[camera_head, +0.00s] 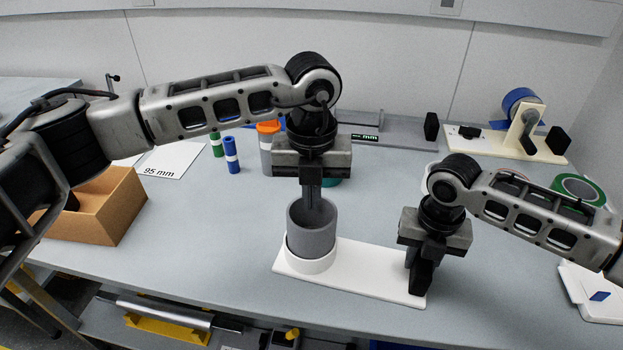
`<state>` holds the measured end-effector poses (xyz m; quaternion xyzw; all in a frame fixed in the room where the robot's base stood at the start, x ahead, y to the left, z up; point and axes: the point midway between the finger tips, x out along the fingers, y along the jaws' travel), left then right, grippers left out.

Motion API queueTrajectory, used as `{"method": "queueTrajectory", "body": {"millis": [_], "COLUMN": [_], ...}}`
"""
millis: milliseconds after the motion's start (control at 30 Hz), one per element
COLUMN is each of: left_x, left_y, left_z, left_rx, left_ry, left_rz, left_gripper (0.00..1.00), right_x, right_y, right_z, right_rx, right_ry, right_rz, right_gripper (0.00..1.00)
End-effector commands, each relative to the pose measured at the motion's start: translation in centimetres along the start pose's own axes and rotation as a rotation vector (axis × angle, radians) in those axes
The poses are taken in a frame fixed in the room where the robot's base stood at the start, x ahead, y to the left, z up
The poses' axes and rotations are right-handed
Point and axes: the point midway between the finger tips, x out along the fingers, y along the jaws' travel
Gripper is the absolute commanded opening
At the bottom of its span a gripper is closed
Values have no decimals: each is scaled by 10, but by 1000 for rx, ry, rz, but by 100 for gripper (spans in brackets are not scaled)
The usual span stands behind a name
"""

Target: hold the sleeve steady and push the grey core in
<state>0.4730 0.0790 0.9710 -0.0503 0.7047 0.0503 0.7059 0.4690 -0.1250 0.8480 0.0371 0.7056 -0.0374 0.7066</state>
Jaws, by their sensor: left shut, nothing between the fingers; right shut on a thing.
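The grey core (312,240), an open-topped grey cylinder, stands upright with its lower end in the white sleeve (311,266), a low round collar on a flat white plate (365,287). Much of the core shows above the collar. My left gripper (314,207) is shut and empty and points straight down, its fingertips overlapping the core's open top. I cannot tell whether they touch it. My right gripper (419,290) is shut on the right end of the sleeve's plate. The plate's gripped edge is partly hidden by the fingers.
A cardboard box (125,205) stands at the left. A green marker (216,145), a blue marker (231,155) and an orange-capped container (266,150) stand behind my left arm. Tape rolls and a cream dispenser (528,140) are at the back right. The table front is clear.

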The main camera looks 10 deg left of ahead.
Motion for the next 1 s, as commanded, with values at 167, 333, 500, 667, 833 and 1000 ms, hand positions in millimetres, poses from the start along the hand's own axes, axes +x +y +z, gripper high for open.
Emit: {"method": "queueTrajectory", "body": {"millis": [167,333,500,667,833,1000], "left_x": [6,6,6,8,12,16], "left_y": [0,0,0,0,0,0], "left_z": [0,0,0,0,0,0], "left_rx": [0,0,0,0,0,0], "left_ry": [0,0,0,0,1,1], "left_rz": [0,0,0,0,0,0], "left_gripper": [0,0,0,0,0,0], "right_x": [3,3,3,3,3,3], "right_y": [-2,-2,-2,-1,-1,-1], "right_z": [-2,-2,-2,-2,-2,-2], "right_rx": [0,0,0,0,0,0], "right_ry": [5,5,5,5,5,5], "right_rz": [-5,-5,-5,-5,-5,-5], "right_gripper": [0,0,0,0,0,0]}}
